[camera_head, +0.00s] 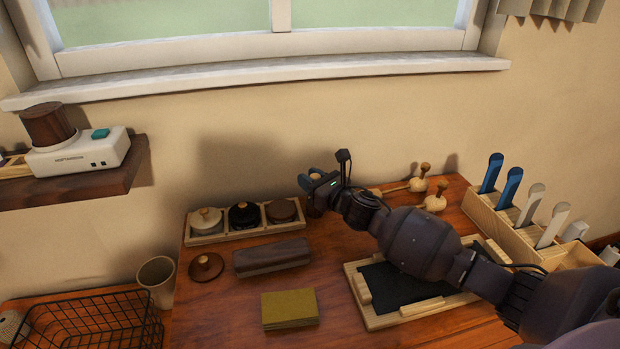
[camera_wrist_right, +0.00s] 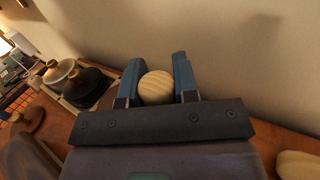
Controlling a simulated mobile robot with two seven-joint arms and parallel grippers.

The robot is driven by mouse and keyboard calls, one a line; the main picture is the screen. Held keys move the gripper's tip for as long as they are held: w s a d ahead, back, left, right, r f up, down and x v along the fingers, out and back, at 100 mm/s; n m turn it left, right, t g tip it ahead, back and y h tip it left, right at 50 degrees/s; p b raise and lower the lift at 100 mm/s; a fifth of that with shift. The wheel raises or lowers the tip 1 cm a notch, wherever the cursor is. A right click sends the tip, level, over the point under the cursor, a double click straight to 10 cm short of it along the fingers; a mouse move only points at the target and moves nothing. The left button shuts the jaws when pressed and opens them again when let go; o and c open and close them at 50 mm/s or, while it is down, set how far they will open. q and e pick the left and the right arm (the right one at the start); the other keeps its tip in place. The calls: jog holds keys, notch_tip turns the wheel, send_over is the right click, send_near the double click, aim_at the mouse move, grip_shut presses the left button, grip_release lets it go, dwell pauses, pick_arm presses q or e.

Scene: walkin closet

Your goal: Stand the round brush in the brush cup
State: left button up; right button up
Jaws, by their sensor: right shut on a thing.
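My right gripper (camera_head: 310,180) is above the back of the wooden table, just right of the three-jar tray. In the right wrist view its two blue fingers (camera_wrist_right: 158,82) are shut on a pale round wooden knob (camera_wrist_right: 156,88), which looks like the top of the round brush. A beige cup (camera_head: 157,278), which looks like the brush cup, stands upright at the table's left edge, well left of the gripper. My left gripper is not in view.
The tray (camera_head: 211,238) holds three lidded jars. A dark block (camera_head: 271,258), a loose round lid (camera_head: 206,266) and an olive pad (camera_head: 290,308) lie in front. Two wooden-knobbed things (camera_head: 420,184) lie behind my arm. A black wire basket (camera_head: 90,326) is beside the cup.

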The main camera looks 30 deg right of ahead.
jog(key=o, duration=1)
jog(key=shift+s, duration=0.1)
jog(key=v, duration=1)
jog(key=shift+s+d+p, duration=0.15)
jog(key=shift+s+p, duration=0.1)
jog(key=shift+p, duration=0.05)
